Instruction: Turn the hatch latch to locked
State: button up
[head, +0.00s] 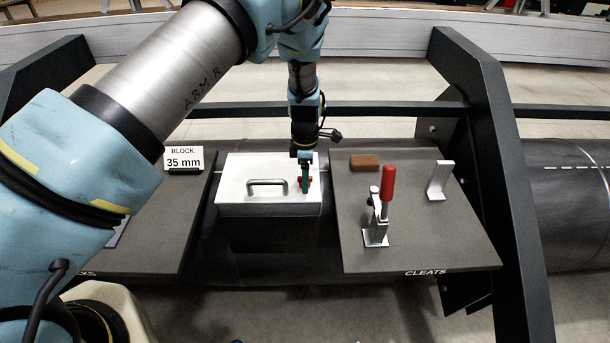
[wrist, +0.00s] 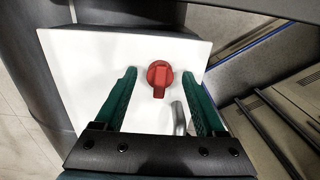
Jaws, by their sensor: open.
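The hatch (head: 235,188) is a white lid on a dark box between two dark boards, with a grey bar handle (head: 268,183) on top. The red latch (wrist: 160,78) is a round knob with a short pointer, on the white hatch lid (wrist: 80,75) in the wrist view. My gripper (wrist: 162,85) has green fingers, open on either side of the latch, with a gap at each side. In the head view my gripper (head: 305,178) hangs over the right side of the lid and hides most of the latch. Whether the fingertips touch the lid I cannot tell.
The right board (head: 420,235) carries a red-handled clamp (head: 386,195), a brown block (head: 365,162) and a pale metal bracket (head: 439,181). A "BLOCK 35 mm" sign (head: 183,159) stands on the left board (head: 155,240). A dark frame post (head: 490,170) rises at the right.

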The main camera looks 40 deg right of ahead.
grip_shut()
dwell(0.6)
